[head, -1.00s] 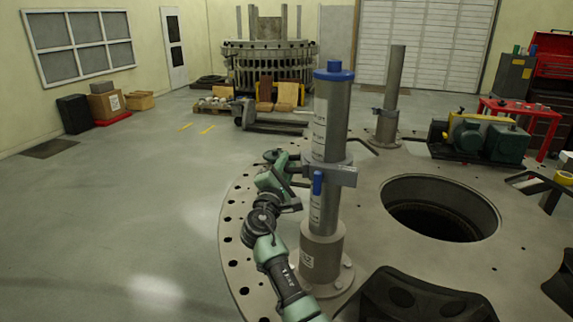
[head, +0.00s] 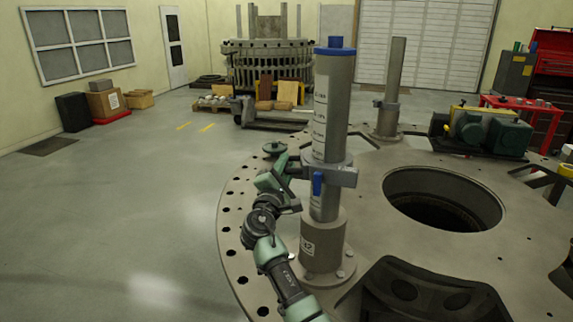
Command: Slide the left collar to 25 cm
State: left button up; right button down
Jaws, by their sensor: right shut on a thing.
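The left collar (head: 335,174) is a grey ring around the near upright post (head: 341,100), with a blue lever (head: 317,183) hanging at its front. The post has a blue cap and a white marked strip whose figures are too small to read. The collar sits on the lower part of the post, a little above the thick base sleeve (head: 322,243). My right gripper (head: 301,171) is at the collar's left side, shut on the collar; its fingertips are small and partly hidden. My left gripper is out of view.
The posts stand on a large round plate (head: 236,215) with a wide round opening (head: 440,203) at right. A second post (head: 394,72) with its own collar stands farther back. A green motor unit (head: 490,133) lies beyond the opening.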

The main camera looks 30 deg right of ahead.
notch_tip(320, 180, down, 15)
jog(key=b, duration=1.1)
jog(key=shift+r, duration=0.2)
jog(key=c, duration=1.3)
grip_release()
jog(key=shift+w+f, duration=0.1)
jog(key=shift+c, duration=0.2)
jog(key=shift+b, duration=0.3)
jog(key=b+v, duration=0.1)
jog(key=v, duration=0.7)
